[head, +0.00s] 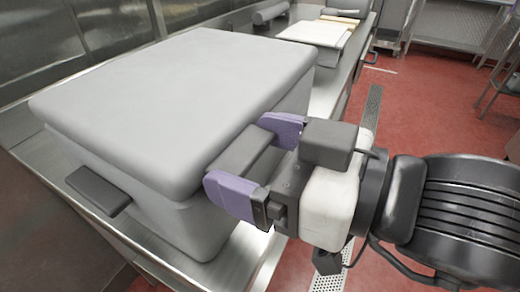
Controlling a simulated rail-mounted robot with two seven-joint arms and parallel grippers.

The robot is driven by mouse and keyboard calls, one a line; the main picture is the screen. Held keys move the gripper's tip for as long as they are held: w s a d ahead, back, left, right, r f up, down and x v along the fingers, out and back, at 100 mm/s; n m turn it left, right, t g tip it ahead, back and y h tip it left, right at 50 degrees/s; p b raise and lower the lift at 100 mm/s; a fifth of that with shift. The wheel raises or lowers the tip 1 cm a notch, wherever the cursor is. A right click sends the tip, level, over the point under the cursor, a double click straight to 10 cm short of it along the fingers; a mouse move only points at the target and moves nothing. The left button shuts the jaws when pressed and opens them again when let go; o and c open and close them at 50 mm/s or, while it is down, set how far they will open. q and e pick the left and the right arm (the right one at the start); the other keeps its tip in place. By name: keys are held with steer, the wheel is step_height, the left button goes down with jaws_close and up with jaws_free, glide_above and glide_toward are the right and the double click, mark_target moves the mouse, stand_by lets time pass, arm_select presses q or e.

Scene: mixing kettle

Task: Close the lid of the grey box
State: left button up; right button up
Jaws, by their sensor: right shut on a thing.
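The grey box (160,210) stands on a steel counter, with its thick light-grey lid (170,95) lying flat over its top. I see no clear gap between lid and box on the visible sides. One dark grey handle (97,188) sticks out from the front left side. A second handle (240,154) sticks out from the right side. My right gripper (258,158) has its purple fingers on either side of this second handle and is shut on it. My left gripper is not in view.
The steel counter (45,165) runs along the wall. A white board (315,32) and a grey roll (270,12) lie farther back on it. The red floor (425,105) to the right is open, with steel racks (460,22) at the back.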

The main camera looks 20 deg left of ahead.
steer(key=shift+w+f, duration=0.1)
steer(key=shift+f, duration=0.5)
steer(key=o, duration=0.9)
steer(key=shift+o, duration=1)
steer(key=shift+r, duration=0.15)
steer(key=shift+r, duration=0.15)
steer(key=p+v, duration=0.4)
steer(key=v, duration=0.9)
steer(key=shift+s+d+p, duration=0.25)
steer(key=shift+d+p, duration=0.1)
